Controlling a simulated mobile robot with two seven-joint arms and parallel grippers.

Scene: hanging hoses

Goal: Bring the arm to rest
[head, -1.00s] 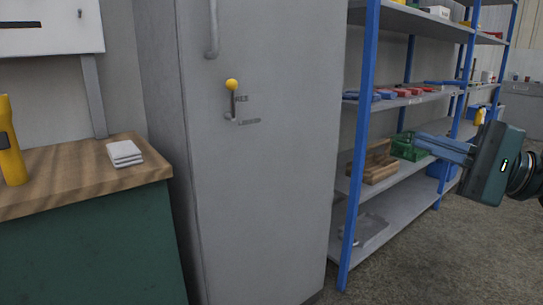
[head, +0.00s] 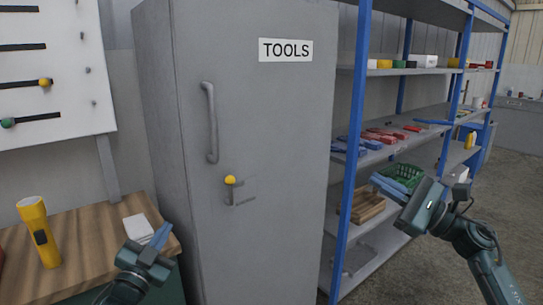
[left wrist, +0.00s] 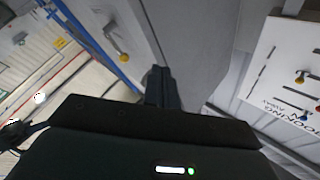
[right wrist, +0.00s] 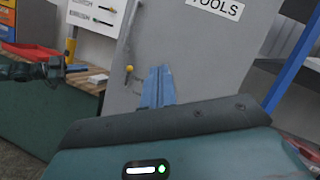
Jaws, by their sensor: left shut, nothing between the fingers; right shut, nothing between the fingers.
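My left gripper (head: 158,240) is shut and empty, above the wooden bench top in front of the grey cabinet's left side. Its dark fingers also show shut in the left wrist view (left wrist: 160,75). My right gripper (head: 385,183) is shut and empty, in front of the blue-framed shelf, to the right of the cabinet. Its blue fingers lie together in the right wrist view (right wrist: 159,75), where they overlap the cabinet front. Both grippers appear clear of the things around them.
A grey cabinet (head: 265,120) marked TOOLS has a yellow-knobbed lever (head: 230,181); its door looks closed. A yellow flashlight (head: 39,231) and white pads (head: 138,227) are on the wooden bench (head: 85,245). A blue-framed shelf (head: 348,170) holds a green crate (head: 402,175). Open floor lies at right.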

